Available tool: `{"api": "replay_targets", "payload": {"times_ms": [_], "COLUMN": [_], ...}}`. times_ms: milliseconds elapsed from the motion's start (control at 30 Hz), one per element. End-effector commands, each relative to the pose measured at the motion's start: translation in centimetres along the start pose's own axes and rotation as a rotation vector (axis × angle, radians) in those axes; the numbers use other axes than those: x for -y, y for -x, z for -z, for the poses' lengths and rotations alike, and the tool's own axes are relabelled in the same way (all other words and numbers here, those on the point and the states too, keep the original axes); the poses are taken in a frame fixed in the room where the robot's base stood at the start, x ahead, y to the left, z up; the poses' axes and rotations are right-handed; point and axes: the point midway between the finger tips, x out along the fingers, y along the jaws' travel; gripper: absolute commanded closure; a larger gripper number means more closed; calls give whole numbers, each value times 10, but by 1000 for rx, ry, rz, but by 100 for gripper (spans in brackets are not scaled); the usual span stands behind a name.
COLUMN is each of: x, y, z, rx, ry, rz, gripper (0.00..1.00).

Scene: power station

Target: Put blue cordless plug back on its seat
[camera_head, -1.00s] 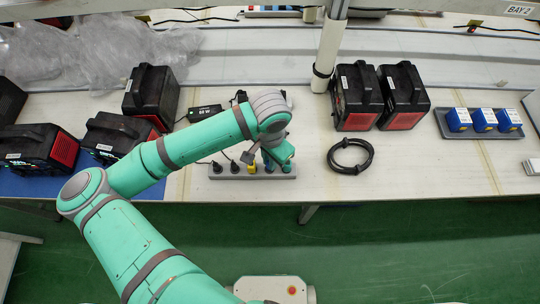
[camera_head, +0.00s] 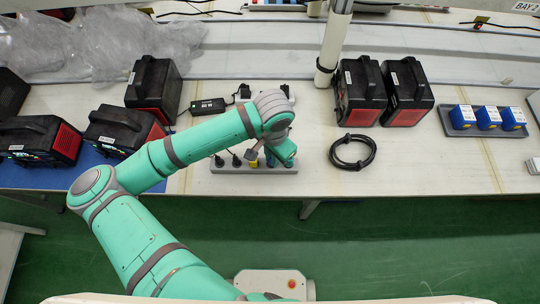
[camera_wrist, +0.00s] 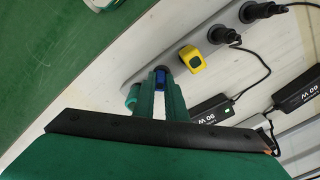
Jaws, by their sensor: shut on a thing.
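The blue plug (camera_wrist: 160,76) shows as a small blue piece between my fingertips in the wrist view, at the power strip. My gripper (camera_wrist: 160,88) is shut on it, and the fingers hide most of it. The grey power strip (camera_wrist: 205,38) runs diagonally under the fingertips; it also lies near the front edge of the table in the head view (camera_head: 228,168). I cannot tell whether the plug is fully seated or just above its socket. In the head view my wrist covers the right part of the strip.
A yellow plug (camera_wrist: 193,60) sits beside my fingers, with two black corded plugs (camera_wrist: 222,35) further along. A green rounded piece (camera_wrist: 132,97) is on the other side. A black cable coil (camera_head: 352,152) and a tray of blue boxes (camera_head: 450,128) lie to the right.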

Motion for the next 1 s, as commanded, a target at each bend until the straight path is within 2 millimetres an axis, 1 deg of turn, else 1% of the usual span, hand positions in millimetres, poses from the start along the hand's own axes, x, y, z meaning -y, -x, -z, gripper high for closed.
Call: {"api": "replay_targets", "payload": {"times_ms": [467,500,567,867,1000], "x": [4,4,4,3,3], "y": [-1,-1,-1,0,8], "z": [-4,-4,-4,-3,-2], "rx": [0,0,0,0,-1], "ry": [13,13,13,9,8], "rz": [0,0,0,0,-1], "gripper": [100,82,67,67,67]}}
